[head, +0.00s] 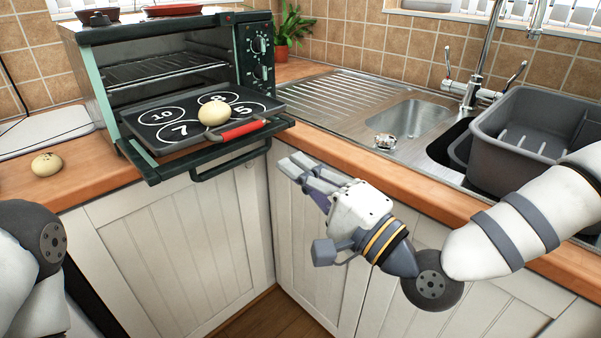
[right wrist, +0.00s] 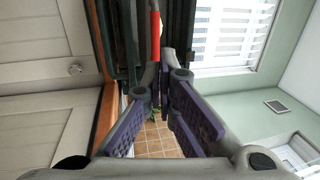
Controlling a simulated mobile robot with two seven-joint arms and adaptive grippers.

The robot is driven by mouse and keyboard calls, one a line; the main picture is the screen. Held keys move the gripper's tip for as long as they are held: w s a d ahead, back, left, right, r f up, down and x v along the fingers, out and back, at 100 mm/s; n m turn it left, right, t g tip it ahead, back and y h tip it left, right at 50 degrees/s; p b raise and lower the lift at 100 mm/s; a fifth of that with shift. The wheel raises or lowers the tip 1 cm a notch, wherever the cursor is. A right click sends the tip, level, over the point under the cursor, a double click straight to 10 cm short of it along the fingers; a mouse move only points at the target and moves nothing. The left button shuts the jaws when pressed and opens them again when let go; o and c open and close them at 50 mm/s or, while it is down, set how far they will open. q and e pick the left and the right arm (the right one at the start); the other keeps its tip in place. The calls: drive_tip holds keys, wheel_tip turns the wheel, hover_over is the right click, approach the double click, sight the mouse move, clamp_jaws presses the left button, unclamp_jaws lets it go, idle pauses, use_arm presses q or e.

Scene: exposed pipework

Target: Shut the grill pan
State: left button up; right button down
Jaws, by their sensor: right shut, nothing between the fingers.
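The grill pan (head: 180,112) is a dark tray with white numbered circles and a red handle (head: 243,129). It sticks out of the green toaster oven (head: 258,52) above the lowered oven door (head: 209,153). A pale round ball (head: 214,113) sits on the pan near the handle. My right gripper (head: 290,166) is shut and empty, in front of the counter edge, to the right of and below the handle, apart from it. In the right wrist view the red handle (right wrist: 154,35) shows beyond the fingertips (right wrist: 160,72). My left gripper is out of view.
Another pale ball (head: 46,164) lies on the wooden counter at left. The steel sink (head: 405,122) and a grey dish rack (head: 540,115) are at right. The door's handle bar (head: 231,163) juts out over the cabinets.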

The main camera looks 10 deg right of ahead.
sight(240, 130)
drive_tip(key=x, duration=0.4)
drive_tip(key=b+x, duration=0.1)
drive_tip(key=x, duration=0.4)
drive_tip(key=shift+a+f+b, duration=0.1)
drive_tip(key=shift+f+b, duration=0.1)
drive_tip(key=shift+b, duration=0.1)
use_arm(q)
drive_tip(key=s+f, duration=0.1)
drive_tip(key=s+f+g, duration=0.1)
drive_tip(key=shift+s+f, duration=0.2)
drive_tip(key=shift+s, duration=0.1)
use_arm(e)
drive_tip(key=shift+w+a+r, duration=0.1)
drive_tip(key=shift+w+r, duration=0.1)
drive_tip(key=shift+w, duration=0.05)
drive_tip(key=w+a, duration=0.1)
drive_tip(key=w+a+b, duration=0.1)
drive_tip(key=w, duration=0.2)
drive_tip(key=shift+a+f+b, duration=0.25)
drive_tip(key=shift+a+b, duration=0.1)
drive_tip(key=shift+a, duration=0.05)
drive_tip(key=shift+a+r, duration=0.1)
drive_tip(key=shift+r, duration=0.05)
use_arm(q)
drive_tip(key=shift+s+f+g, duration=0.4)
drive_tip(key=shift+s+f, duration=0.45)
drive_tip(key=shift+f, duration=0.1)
use_arm(e)
drive_tip(key=shift+r, duration=0.15)
